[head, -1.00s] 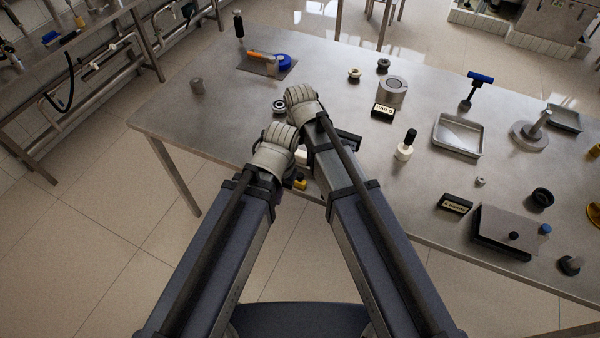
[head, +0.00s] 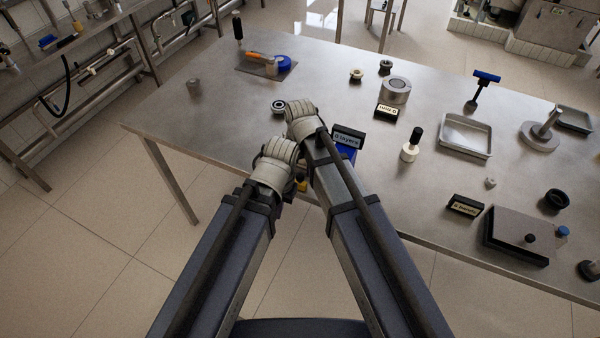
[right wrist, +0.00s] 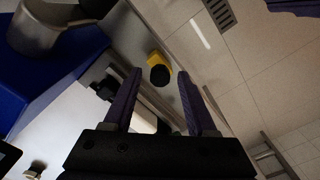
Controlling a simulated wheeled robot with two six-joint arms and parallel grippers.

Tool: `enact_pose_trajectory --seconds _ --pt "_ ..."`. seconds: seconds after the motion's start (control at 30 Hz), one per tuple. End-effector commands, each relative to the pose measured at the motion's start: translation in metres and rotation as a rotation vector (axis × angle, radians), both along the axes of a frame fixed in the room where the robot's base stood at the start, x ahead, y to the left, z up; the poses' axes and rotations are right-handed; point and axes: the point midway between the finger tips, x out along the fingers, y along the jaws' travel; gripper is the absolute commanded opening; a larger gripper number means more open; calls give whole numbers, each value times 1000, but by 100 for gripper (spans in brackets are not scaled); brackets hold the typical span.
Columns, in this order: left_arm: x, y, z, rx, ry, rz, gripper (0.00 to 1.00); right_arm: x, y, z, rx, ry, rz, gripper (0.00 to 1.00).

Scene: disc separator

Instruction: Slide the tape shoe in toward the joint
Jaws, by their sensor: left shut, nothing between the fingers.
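My left gripper (head: 275,158) is the lower one in the head view, at the table's near edge. It is shut and empty; its wrist mostly hides the fingers. My right gripper (head: 303,122) is just above and right of it; the right wrist view shows its two fingers (right wrist: 160,76) apart with nothing held. A small yellow piece (head: 301,184) shows beside the arms, and a yellow piece with a black round end (right wrist: 156,62) lies beyond the right fingertips. A blue block (head: 347,153) is partly hidden by my right arm. I cannot tell which part is the tape shoe or the joint.
A dark "layers" sign (head: 348,137) stands by the blue block. A ringed bearing (head: 278,107) lies just beyond my grippers. A white bottle with a black top (head: 410,146) and a metal tray (head: 466,136) stand to the right. The table's left part is mostly clear.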

Motion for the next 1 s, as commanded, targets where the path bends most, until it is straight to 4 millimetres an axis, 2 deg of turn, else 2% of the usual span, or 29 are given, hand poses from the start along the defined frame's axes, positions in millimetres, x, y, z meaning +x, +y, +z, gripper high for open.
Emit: enact_pose_trajectory --seconds 0.07,0.4,0.5,1.0 --pt "0 0 0 0 0 0 0 0 0 0 0 0 0 47" --pt "0 0 0 0 0 0 0 0 0 0 0 0 0 9" --pt "0 0 0 0 0 0 0 0 0 0 0 0 0 0" --pt "0 0 0 0 0 0 0 0 0 0 0 0 0 0"
